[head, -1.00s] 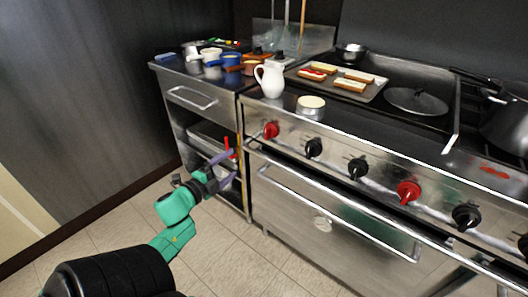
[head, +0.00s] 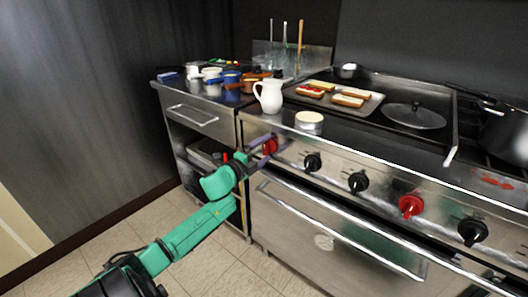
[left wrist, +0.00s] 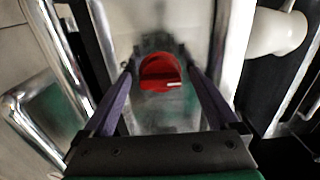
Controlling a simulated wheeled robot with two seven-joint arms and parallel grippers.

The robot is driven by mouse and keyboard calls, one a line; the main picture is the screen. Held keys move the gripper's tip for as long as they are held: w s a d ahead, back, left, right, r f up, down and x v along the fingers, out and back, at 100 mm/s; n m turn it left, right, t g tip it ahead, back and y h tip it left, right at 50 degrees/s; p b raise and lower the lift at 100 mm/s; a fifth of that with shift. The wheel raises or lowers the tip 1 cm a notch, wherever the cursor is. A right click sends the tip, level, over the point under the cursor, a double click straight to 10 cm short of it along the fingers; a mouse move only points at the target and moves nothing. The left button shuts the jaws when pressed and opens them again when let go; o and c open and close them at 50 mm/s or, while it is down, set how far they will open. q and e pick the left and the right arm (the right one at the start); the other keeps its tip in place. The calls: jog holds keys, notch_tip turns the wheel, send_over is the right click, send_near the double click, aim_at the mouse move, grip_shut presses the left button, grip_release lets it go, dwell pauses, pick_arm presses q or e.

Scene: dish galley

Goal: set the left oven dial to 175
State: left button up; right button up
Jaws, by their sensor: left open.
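The left oven dial is the leftmost red knob (head: 270,146) on the steel front panel, below the white pitcher. In the left wrist view the red dial (left wrist: 160,72) sits between my two purple fingers, with a white mark towards its lower right. My left gripper (head: 275,144) is open and reaches up to the panel at this dial, one finger on each side. It also shows in the left wrist view (left wrist: 160,78), with gaps between fingers and dial. The numbers on the panel are too small to read. My right gripper is out of view.
Black knobs (head: 312,161) and a second red knob (head: 411,206) continue along the panel. A long oven handle (head: 340,228) runs below.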

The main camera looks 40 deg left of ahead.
pick_arm(q)
jog(key=c, duration=1.4)
jog(key=shift+o, duration=0.2)
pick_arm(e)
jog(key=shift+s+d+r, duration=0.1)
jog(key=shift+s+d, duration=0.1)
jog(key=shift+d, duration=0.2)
